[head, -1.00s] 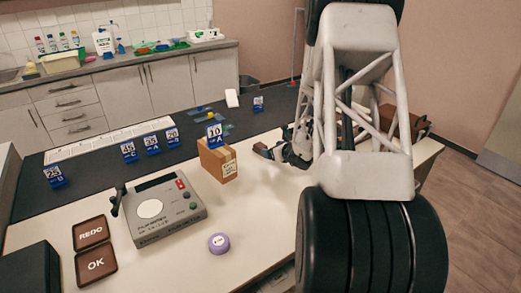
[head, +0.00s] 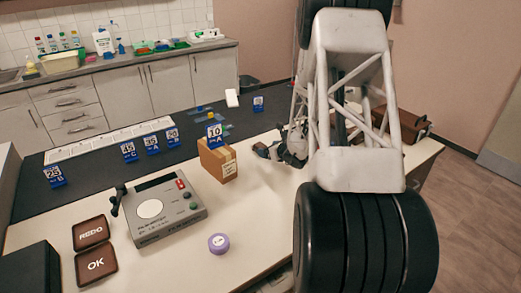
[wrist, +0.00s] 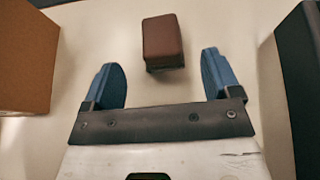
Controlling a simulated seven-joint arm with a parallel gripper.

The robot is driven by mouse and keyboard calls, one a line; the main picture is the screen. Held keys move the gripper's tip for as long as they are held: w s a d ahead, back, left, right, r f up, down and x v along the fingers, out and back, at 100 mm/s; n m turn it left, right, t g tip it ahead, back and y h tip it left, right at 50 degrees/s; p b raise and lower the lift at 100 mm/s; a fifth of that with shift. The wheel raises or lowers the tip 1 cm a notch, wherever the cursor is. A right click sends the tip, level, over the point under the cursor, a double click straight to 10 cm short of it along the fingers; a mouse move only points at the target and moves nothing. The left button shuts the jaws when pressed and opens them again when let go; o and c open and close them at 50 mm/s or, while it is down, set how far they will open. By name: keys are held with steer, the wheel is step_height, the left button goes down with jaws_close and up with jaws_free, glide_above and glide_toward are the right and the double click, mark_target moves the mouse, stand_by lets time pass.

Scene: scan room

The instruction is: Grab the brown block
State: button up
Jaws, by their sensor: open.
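The brown block (wrist: 163,40) lies on the pale table top in the wrist view, just ahead of my gripper (wrist: 161,77). Its near end lies about level with the tips, in the gap between the two blue fingers, with clear space on both sides. The fingers are spread and hold nothing. In the head view my gripper (head: 268,151) is over the table, right of the cardboard box. I cannot make out the brown block there; the gripper and arm may hide it.
The cardboard box (head: 218,162) with a blue "10 A" tag stands left of my gripper; a box side shows at the wrist view's left edge. A dark object (wrist: 302,85) stands at its right edge. A grey scanner device (head: 166,208) and purple disc (head: 219,243) lie nearer.

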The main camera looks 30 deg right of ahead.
mark_target(262, 146)
steer(key=shift+w, duration=0.1)
steer(key=shift+x, duration=2.5)
steer(key=c, duration=1)
steer(key=shift+r, duration=0.15)
steer(key=shift+r, duration=1.45)
steer(key=shift+s+r, duration=0.2)
steer(key=shift+s, duration=0.1)
steer(key=s+a, duration=0.2)
steer(key=s, duration=0.2)
steer(key=s+a+r, duration=0.1)
steer(key=s+a, duration=0.1)
steer(key=s, duration=0.3)
steer(key=s+a, duration=0.3)
steer(key=s, duration=0.1)
steer(key=shift+s+r, duration=0.2)
steer(key=shift+s, duration=0.15)
